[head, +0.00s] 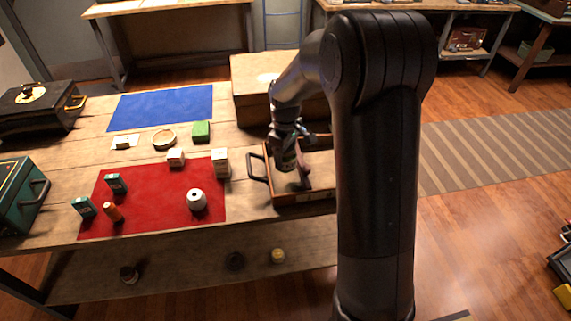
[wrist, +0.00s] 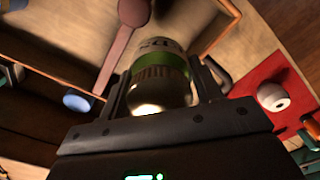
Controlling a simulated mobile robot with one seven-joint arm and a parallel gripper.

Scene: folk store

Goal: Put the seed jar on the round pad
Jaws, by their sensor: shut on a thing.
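The seed jar (wrist: 160,72) has a green band and a shiny metallic end in the wrist view. My gripper (wrist: 163,88) is shut on it, with one finger on each side. In the head view the jar (head: 289,161) hangs under my gripper (head: 287,147), over the left part of a wooden tray (head: 294,199). A flat round item with a tan rim (head: 164,139) lies on the table between the blue and red cloths. I cannot tell whether it is the round pad.
A mauve paddle-like thing (wrist: 120,45) lies in the tray. The red cloth (head: 150,215) holds small boxes, an orange bottle and a white roll (head: 197,200). The blue cloth (head: 162,107) is bare. A wooden box (head: 247,101) stands behind; a green case (head: 17,197) stands left.

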